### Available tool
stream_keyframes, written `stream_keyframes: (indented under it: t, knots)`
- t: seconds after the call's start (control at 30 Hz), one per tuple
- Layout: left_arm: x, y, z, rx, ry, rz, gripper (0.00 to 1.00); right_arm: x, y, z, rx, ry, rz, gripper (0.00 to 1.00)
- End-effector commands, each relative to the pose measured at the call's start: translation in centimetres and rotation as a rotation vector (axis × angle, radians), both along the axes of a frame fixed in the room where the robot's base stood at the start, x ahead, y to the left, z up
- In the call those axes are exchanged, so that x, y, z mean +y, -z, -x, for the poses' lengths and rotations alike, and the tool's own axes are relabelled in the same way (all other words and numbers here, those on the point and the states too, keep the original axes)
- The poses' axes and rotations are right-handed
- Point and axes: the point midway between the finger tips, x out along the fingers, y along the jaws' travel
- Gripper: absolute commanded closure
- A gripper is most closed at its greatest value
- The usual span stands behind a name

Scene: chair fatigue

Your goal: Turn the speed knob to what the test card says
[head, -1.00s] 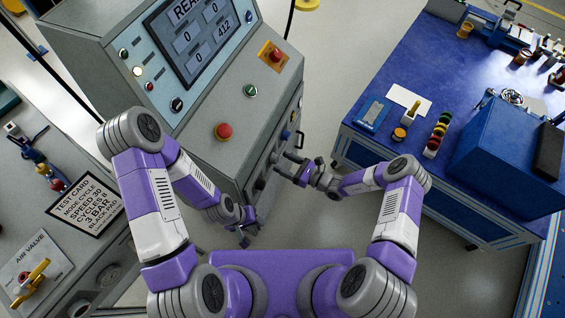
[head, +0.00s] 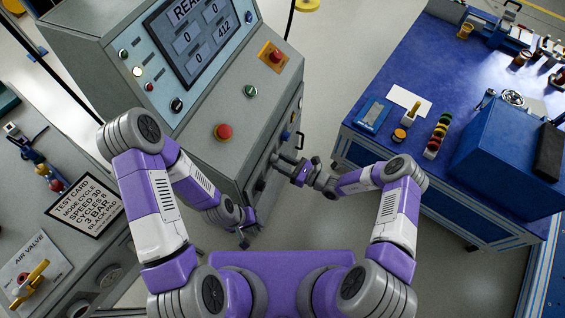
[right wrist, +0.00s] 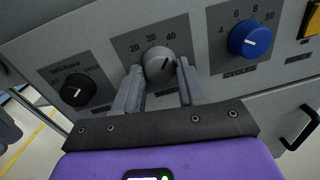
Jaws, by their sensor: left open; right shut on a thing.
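The grey speed knob (right wrist: 158,61) sits on the machine's front panel in the right wrist view, under a scale marked 20, 30, 40. My right gripper (right wrist: 160,84) is shut on it, one finger on each side. A faint mark shows on the knob's right side; its exact reading is unclear. In the head view my right gripper (head: 284,164) is against the machine's front and hides the knob. The test card (head: 86,207) on the left bench reads mode cycle, speed 30, cycles 8, 3 bar, black pad. My left gripper (head: 244,236) is open and empty, low beside the machine.
A black handle (right wrist: 299,127) juts out at lower right. The blue workbench (head: 408,65) stands right; open floor lies between.

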Motion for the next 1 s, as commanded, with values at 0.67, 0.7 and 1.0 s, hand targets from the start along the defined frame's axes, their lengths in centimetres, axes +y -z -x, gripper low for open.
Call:
stream_keyframes:
  t: [0.67, 0.7, 1.0]
  knots:
    - [0.00, -0.25, 0.00, 0.000, 0.000, 0.000, 0.57, -0.12, 0.19, -0.04, -0.405, 0.003, 0.182, 0.90]
    - [0.00, -0.26, 0.00, 0.000, 0.000, 0.000, 0.57, -0.13, 0.20, -0.05, -0.430, 0.003, 0.193, 0.90]
    - [-0.01, -0.36, 0.00, 0.000, 0.000, 0.000, 0.57, -0.12, 0.25, -0.05, -0.574, 0.002, 0.258, 0.90]
